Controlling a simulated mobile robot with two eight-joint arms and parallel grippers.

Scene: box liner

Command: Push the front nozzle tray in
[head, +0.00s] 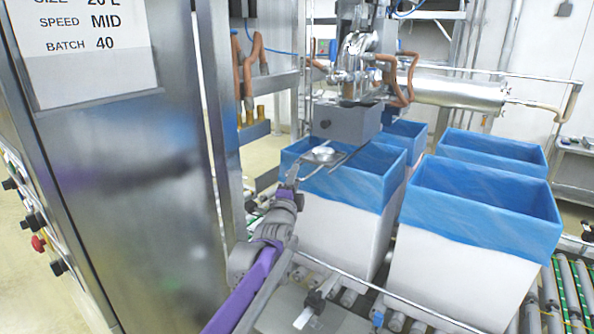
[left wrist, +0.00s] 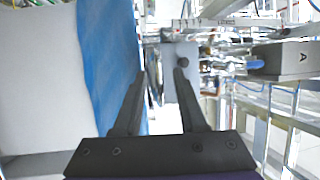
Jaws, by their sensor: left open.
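A grey box-shaped unit (head: 345,122) with a dark round knob on its face hangs under the filler pipework, above the front blue-lined box; I take it to be the front nozzle tray. In the left wrist view its grey face (left wrist: 171,84) with the knob shows between and beyond the fingertips. My left gripper (head: 334,153) is open and empty, reaching over the rim of the front box just below and in front of the grey unit. It also shows in the left wrist view (left wrist: 160,72). Contact cannot be told. A small shiny round part (head: 322,154) shows by the fingers. My right gripper is out of view.
The white front box with blue liner (head: 335,222) stands right below my left gripper; another lined box (head: 450,255) stands to its right, with more behind. A steel cabinet (head: 140,190) fills the left. A shiny cylinder (head: 455,92) lies behind. Rollers (head: 565,290) run at the right.

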